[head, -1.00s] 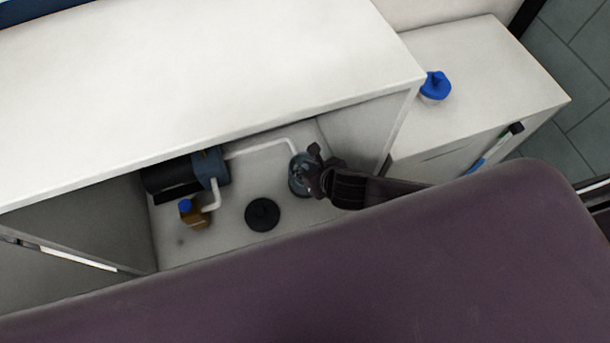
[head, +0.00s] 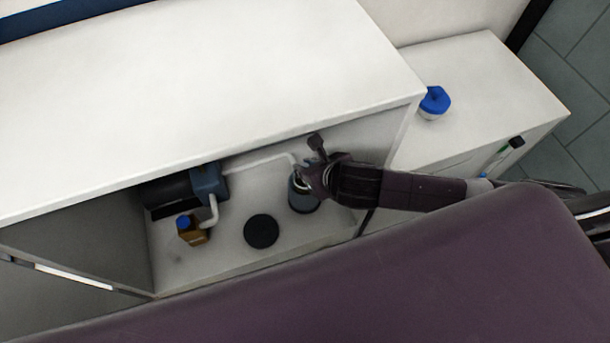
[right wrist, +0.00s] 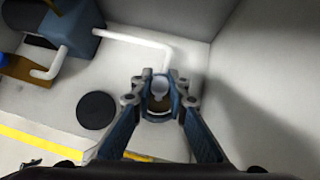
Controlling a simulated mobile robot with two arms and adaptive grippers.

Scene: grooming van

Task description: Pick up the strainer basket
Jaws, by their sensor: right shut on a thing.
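My right gripper (head: 306,180) is at the mouth of a blue-grey, cylindrical strainer housing (head: 304,202) inside the open cabinet. In the right wrist view, the fingers of my right gripper (right wrist: 160,103) are closed in on a small pale, rounded piece (right wrist: 159,88). It looks like the top of the strainer basket, but most of it is hidden by the fingers and the housing. I cannot tell how far the basket is out of the housing. A round black lid (head: 261,231) lies flat on the cabinet floor, left of the housing. My left gripper is not in view.
The white counter (head: 220,80) overhangs behind. A blue-topped container (head: 434,103) stands at right.

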